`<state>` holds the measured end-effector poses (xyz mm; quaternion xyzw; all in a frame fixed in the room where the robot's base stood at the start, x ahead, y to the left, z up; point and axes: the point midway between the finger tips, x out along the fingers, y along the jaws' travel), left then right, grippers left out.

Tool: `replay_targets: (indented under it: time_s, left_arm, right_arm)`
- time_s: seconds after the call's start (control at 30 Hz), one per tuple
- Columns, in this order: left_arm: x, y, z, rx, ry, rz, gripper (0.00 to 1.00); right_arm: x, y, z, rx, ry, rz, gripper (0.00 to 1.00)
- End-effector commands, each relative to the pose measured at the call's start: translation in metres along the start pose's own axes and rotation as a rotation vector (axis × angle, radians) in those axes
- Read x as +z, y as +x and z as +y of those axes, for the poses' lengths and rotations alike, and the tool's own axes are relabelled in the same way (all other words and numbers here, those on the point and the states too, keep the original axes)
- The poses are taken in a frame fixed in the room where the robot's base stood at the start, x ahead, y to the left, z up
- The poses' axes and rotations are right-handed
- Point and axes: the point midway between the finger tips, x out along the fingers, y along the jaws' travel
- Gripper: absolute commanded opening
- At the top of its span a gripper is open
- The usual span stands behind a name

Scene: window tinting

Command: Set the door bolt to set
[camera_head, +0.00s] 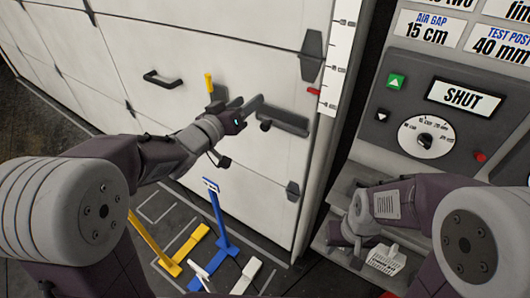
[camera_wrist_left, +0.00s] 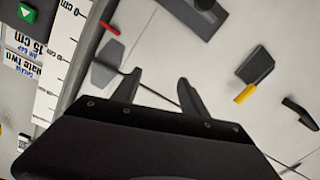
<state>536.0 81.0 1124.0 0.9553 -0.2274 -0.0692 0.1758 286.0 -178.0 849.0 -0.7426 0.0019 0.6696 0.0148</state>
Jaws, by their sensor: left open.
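A dark grey bolt (camera_head: 284,120) with a round black knob (camera_head: 265,125) is fixed on the white door near its right edge. In the left wrist view the bolt (camera_wrist_left: 190,14) is at the top, partly cut off. A yellow lever (camera_head: 209,83) stands on a dark block to the bolt's left; the lever (camera_wrist_left: 245,93) also shows in the left wrist view. My left gripper (camera_head: 246,103) is open and empty, in front of the door between lever and knob in the head view; its fingers (camera_wrist_left: 159,78) show apart. My right gripper (camera_head: 352,243) is low at the right; its fingers are unclear.
A black handle (camera_head: 160,78) and a hinge (camera_head: 311,55) are on the door. A red piece (camera_head: 313,91) is by the door edge. The panel at right has a SHUT display (camera_head: 464,97) and a dial (camera_head: 425,137). Blue (camera_head: 219,220) and yellow (camera_head: 155,243) stands are below.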

Motion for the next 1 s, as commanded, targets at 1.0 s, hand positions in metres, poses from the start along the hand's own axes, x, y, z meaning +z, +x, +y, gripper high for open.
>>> replay_targets:
  time_s: [1.0]
  left_arm:
    - [0.13,0.082,-0.051,0.064,0.064,0.034,0.51]
  right_arm:
    - [0.018,0.172,0.003,0.0,0.0,0.0,0.36]
